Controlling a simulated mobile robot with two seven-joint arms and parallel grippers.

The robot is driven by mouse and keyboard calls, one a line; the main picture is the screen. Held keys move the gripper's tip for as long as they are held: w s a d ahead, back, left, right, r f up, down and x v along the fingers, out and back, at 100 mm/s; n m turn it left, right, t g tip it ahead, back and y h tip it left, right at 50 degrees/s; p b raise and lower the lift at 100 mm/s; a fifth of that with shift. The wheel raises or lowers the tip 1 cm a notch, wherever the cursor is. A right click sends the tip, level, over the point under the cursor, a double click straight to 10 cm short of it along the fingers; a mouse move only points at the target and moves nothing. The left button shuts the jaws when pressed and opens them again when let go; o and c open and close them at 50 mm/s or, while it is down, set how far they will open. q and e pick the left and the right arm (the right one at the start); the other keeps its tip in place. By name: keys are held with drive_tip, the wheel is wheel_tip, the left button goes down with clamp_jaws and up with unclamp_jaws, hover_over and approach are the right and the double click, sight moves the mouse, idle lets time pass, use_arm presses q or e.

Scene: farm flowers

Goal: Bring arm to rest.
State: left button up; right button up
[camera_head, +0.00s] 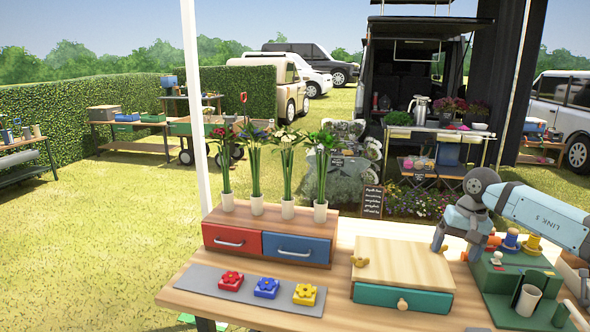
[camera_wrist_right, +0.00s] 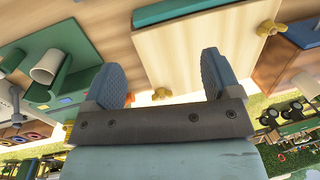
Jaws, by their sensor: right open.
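My right gripper (camera_head: 456,246) is open and empty, above the table between the wooden box and the green rack. In the right wrist view its two fingers (camera_wrist_right: 164,76) stand wide apart, with nothing between them. The light wooden box (camera_head: 405,262) has a green drawer (camera_head: 388,297) with a round knob and a small yellow-brown piece (camera_head: 360,261) on its top. The box also shows beyond the fingers in the right wrist view (camera_wrist_right: 190,45). My left gripper is not in view.
A chest with a red drawer (camera_head: 232,240) and a blue drawer (camera_head: 297,249) carries several potted flowers. Red, blue and yellow flower blocks (camera_head: 267,288) lie on a grey mat.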

drive_tip(key=s+a+f+m+g+y, duration=0.1)
drive_tip(key=s+a+f+m+y, duration=0.25)
drive_tip(key=a, duration=0.65)
drive_tip(key=s+a+f+m+y, duration=0.15)
drive_tip(key=a+f+y, duration=0.25)
drive_tip(key=a+f, duration=0.4)
drive_tip(key=s+a+m+t+y, duration=0.6)
drive_tip(key=s+a+m+y, duration=0.4)
drive_tip(key=a+m, duration=0.6)
drive_tip(key=s+d+f+n+t+h, duration=0.3)
drive_tip(key=s+d+f+n+h, duration=0.55)
drive_tip(key=n, duration=0.55)
drive_tip(key=s+d+f+n+t+h, duration=0.3)
drive_tip(key=s+d+f+n+h, duration=0.5)
drive_tip(key=s+n, duration=0.45)
use_arm(q)
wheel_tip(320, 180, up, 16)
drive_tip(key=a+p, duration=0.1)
drive_tip(key=p, duration=2)
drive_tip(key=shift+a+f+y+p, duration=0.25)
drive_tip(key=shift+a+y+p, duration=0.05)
use_arm(e)
wheel_tip(320, 180, up, 15)
drive_tip(key=shift+s+a+n, duration=0.2)
drive_tip(key=shift+s+n, duration=0.05)
drive_tip(key=shift+n, duration=0.1)
